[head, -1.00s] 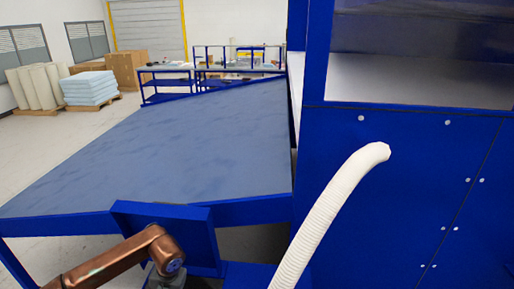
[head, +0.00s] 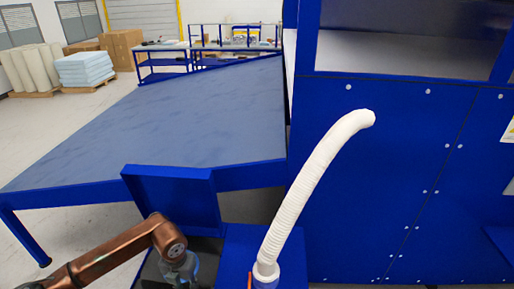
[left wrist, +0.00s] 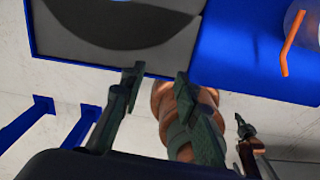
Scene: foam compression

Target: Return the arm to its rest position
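My left arm, copper-coloured, comes in at the lower left of the head view. My left gripper (head: 178,270) is at the bottom edge there, in front of an upright blue panel and partly cut off. In the left wrist view its two dark fingers (left wrist: 160,76) are apart with nothing between them. Behind them is a copper arm part of mine. A small dark tip on a copper part (left wrist: 246,130) at the right of that view may be my right gripper; its state is unclear. My right arm does not show in the head view.
A blue-grey table (head: 190,110) lies ahead. A tall blue machine (head: 400,180) with a white ribbed hose (head: 310,180) stands at right. A blue upright panel (head: 175,195) is close to my left arm.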

